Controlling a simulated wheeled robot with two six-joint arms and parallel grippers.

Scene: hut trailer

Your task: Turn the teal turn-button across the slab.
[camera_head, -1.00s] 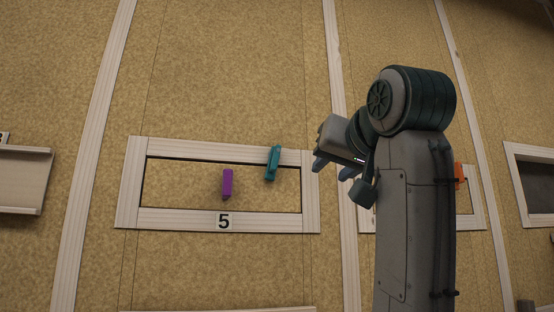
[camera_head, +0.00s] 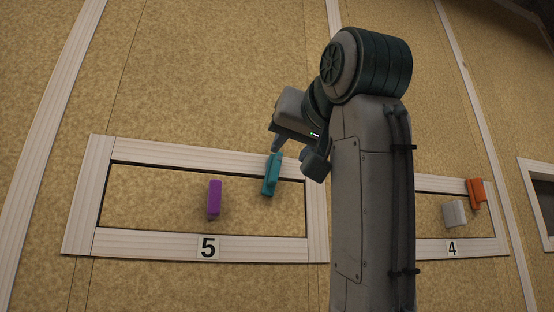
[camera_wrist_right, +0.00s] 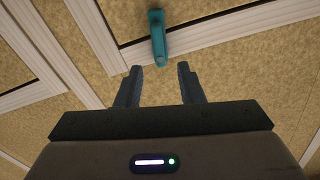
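The teal turn-button (camera_head: 271,175) sits on the top rail of the white frame (camera_head: 200,154) marked 5, near its right end. It points nearly up and down, tilted slightly, and its lower end overlaps the slab's top edge in the picture. The slab (camera_head: 150,200) is the tan panel inside this frame, with a purple block (camera_head: 214,199) on it. My right gripper (camera_head: 290,152) is open and empty, close to the button's upper right. In the right wrist view, the button (camera_wrist_right: 157,38) lies just beyond the gap between the fingertips (camera_wrist_right: 158,72). My left gripper is out of view.
To the right is a second frame (camera_head: 452,249) marked 4, with a grey block (camera_head: 454,213) and an orange turn-button (camera_head: 477,193). A dark opening (camera_head: 545,200) is at the far right. My right forearm hides the wall between the two frames.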

